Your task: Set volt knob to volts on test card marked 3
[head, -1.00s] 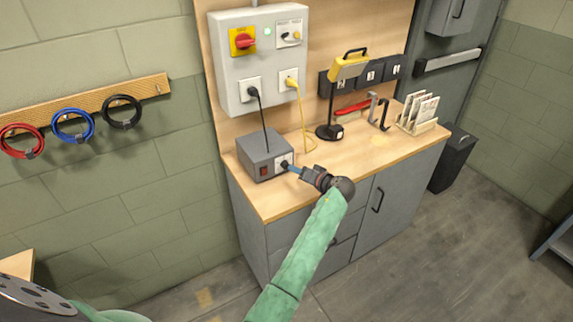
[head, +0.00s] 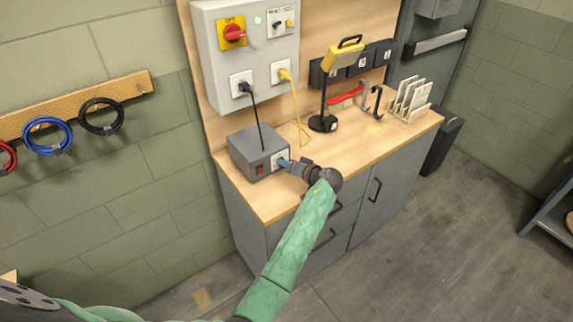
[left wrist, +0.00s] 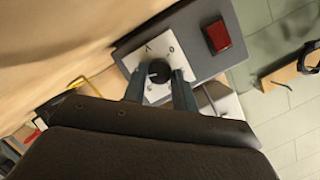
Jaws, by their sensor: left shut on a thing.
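The grey power box (head: 257,150) stands on the left end of the wooden bench. In the left wrist view its black volt knob (left wrist: 158,71) sits on a white plate (left wrist: 150,49) with small marks, next to a red switch (left wrist: 217,37). My left gripper (head: 284,162) reaches the box front; in the left wrist view its two fingers (left wrist: 157,78) are closed on either side of the knob. The knob's pointer setting is not clear. Several test cards (head: 412,97) stand in a rack at the bench's right end; their writing is too small to read. My right gripper is not in view.
A yellow-headed lamp (head: 343,54), a red-handled brush (head: 346,97) and dark hooks (head: 376,101) stand behind the bench's middle. Dark numbered bins (head: 362,62) hang above. A wall panel (head: 245,55) feeds black and yellow cables. The bench's front right is clear.

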